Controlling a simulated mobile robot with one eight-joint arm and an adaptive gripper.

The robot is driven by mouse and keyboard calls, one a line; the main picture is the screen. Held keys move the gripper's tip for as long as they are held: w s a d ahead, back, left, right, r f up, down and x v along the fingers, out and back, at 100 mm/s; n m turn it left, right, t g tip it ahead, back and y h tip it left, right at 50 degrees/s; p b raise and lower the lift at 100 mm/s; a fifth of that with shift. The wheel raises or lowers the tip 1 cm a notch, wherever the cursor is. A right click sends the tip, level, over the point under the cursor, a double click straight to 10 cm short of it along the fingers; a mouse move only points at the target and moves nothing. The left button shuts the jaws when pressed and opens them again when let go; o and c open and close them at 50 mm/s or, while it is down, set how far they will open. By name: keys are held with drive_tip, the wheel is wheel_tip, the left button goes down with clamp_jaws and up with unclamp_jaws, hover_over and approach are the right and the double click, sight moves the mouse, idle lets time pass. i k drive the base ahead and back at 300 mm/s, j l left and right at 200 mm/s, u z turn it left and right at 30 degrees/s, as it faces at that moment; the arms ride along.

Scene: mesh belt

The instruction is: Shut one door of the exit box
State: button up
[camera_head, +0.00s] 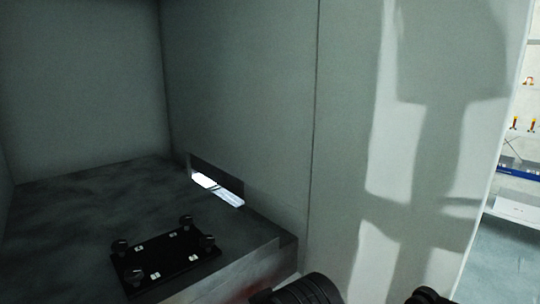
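The exit box shows as a dark grey interior with a back wall, a right wall (240,100) and a floor (75,200). A pale panel (345,120), which looks like its open door, extends toward me from the right wall beyond a vertical seam. A shadow shaped like an arm falls on this panel. Black rounded parts at the bottom edge look like parts of my arm. My gripper's fingers are not seen, and no contact with the door is visible.
A black plate (165,262) with several corner knobs lies on the box floor near its front edge. A low slot (216,182) in the right wall lets light through. Beyond the panel's right edge are a pale floor and shelves (528,110) with small items.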

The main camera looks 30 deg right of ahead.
sight(414, 100)
drive_tip(key=k+l+u, duration=0.2)
drive_tip(key=l+u, duration=0.15)
drive_tip(key=u, duration=0.15)
drive_tip(key=k+l+u, duration=0.25)
drive_tip(key=u, duration=0.2)
drive_tip(key=k+l+u, duration=0.2)
drive_tip(key=u, duration=0.3)
drive_tip(key=k+u, duration=0.5)
drive_tip(key=k+l+z, duration=0.15)
drive_tip(key=k+z, duration=0.2)
drive_tip(key=k, duration=0.15)
drive_tip(key=k+l+z, duration=0.35)
drive_tip(key=k, duration=0.15)
drive_tip(key=k+l+z, duration=0.1)
drive_tip(key=z, duration=0.3)
drive_tip(key=i+u, duration=0.1)
drive_tip(key=i, duration=0.4)
